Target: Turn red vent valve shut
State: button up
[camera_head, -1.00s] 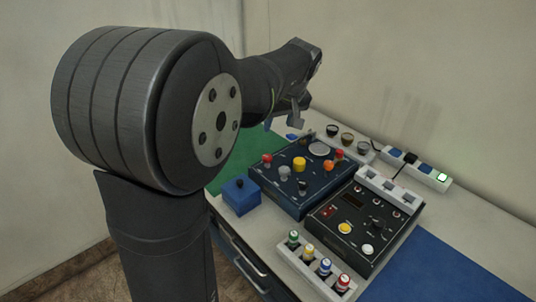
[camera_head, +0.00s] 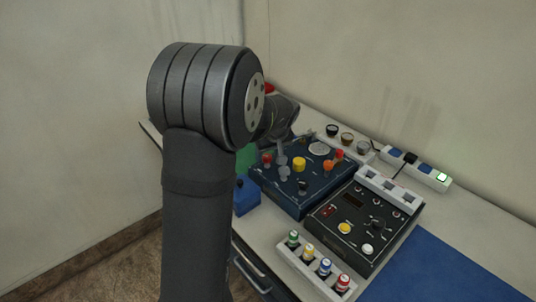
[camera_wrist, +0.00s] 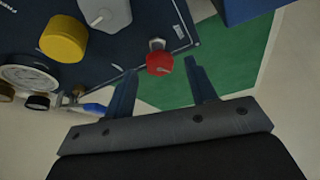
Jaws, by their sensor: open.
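The red vent valve knob (camera_head: 266,158) is on the left part of the blue panel (camera_head: 318,190). In the wrist view, the red knob (camera_wrist: 159,64) is at the panel's edge on a silver stem, with green mat beside it. My gripper (camera_wrist: 161,67) is open, its two dark blue fingers pointing toward the knob. The knob appears in the gap between the fingertips, nearer the left finger; I cannot tell how far below them it is. In the head view, my gripper (camera_head: 283,150) is over the panel's back left, partly hidden by my arm.
A grey knob (camera_wrist: 105,12) and a yellow knob (camera_wrist: 64,38) stand beside the red one. A blue box (camera_head: 246,196) is at the panel's left. A dark control box (camera_head: 365,225) and a rack of several small bottles (camera_head: 315,268) are to the right. The green mat (camera_wrist: 225,60) is clear.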

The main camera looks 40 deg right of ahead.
jog(key=shift+w+f, duration=0.25)
jog(key=shift+f, duration=0.3)
jog(key=c, duration=1)
